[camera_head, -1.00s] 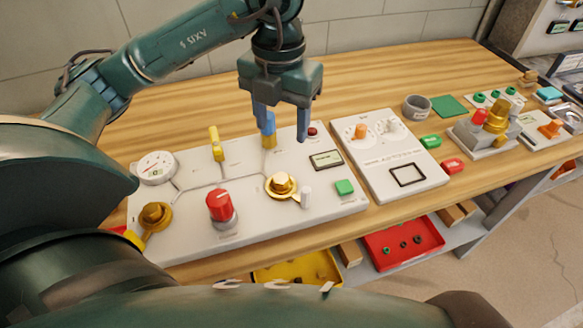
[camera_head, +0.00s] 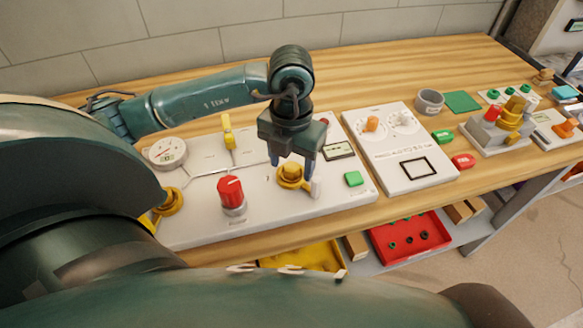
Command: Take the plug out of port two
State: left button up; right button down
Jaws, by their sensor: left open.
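A white panel (camera_head: 200,227) lies on the wooden bench. A yellow round fitting (camera_head: 291,177) sits on its right half, with a small white peg (camera_head: 316,188) beside it. A second yellow fitting (camera_head: 172,201) is at the panel's left end. No readable label tells me which part is port two or its plug. My left gripper (camera_head: 292,165) is open and points down, its fingers around or just above the right-hand yellow fitting. I cannot tell whether they touch it. The gripper hides the panel behind it. My right gripper is not in view.
A red knob (camera_head: 231,191), a yellow lever (camera_head: 228,131), a gauge (camera_head: 167,152) and a green button (camera_head: 353,179) stand on the panel. A second white panel (camera_head: 436,176) lies to the right. A grey block (camera_head: 487,145) with yellow and red parts stands beyond it. A red bin (camera_head: 378,240) is below.

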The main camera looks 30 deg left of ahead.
pick_arm(q)
jog(key=c, duration=1.2)
